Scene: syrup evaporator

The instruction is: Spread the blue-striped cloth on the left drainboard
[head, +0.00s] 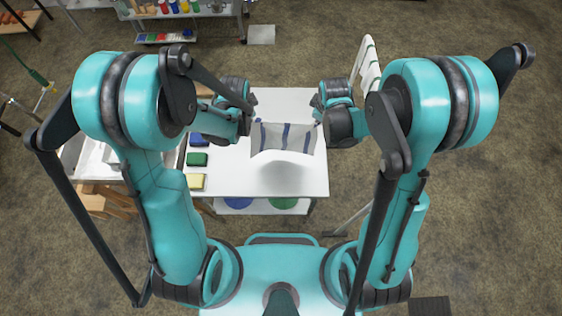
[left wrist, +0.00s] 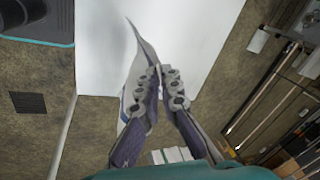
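The blue-striped cloth (head: 285,138) is white with dark blue stripes. It hangs spread between my two grippers above a white table, its lower edge towards me. My left gripper (head: 252,113) is at its upper left corner; the left wrist view shows the fingers (left wrist: 156,88) shut with the grey-white cloth (left wrist: 147,48) between them. My right gripper (head: 317,117) is at its upper right corner, which it appears to hold; its fingertips are small here. I cannot tell for certain which surface is the left drainboard.
The white table (head: 290,183) is mostly clear. Blue, green (head: 197,159) and yellow (head: 196,182) blocks line its left edge. A pale metal unit (head: 92,160) stands left of it. A green-striped white towel (head: 368,68) hangs at the back right. A shelf with bottles (head: 180,8) is behind.

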